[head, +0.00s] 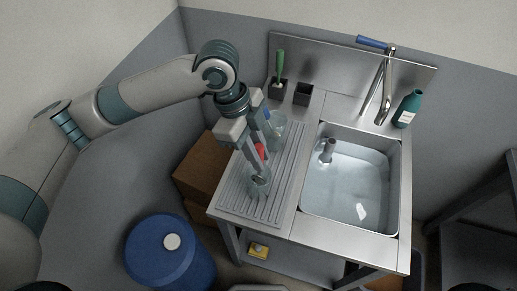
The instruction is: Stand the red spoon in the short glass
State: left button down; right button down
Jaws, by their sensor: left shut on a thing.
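The red spoon (260,149) shows as a small red part between the fingers of my left gripper (260,154), which is shut on it above the drainboard. The short clear glass (259,182) stands on the ribbed drainboard just below the gripper. The spoon's lower part is hard to make out against the glass, so I cannot tell whether it is inside the rim. My right gripper is not in view.
Another clear glass (278,124) with a blue-handled item (267,115) stands behind the gripper. A green brush (280,62) sits in a dark holder at the back. The sink (398,190) with its tap (386,90) is right of the drainboard (232,190); a teal bottle (408,108) stands behind.

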pick_arm(q)
jog(key=shift+f+b, duration=0.55)
jog(key=shift+f, duration=1.4)
jog(key=c, duration=1.6)
grip_release()
jog(key=shift+o, duration=0.2)
jog(key=shift+r, duration=0.1)
jog(key=b+v, duration=0.4)
jog(key=v, duration=1.3)
jog(key=shift+a+r, duration=0.1)
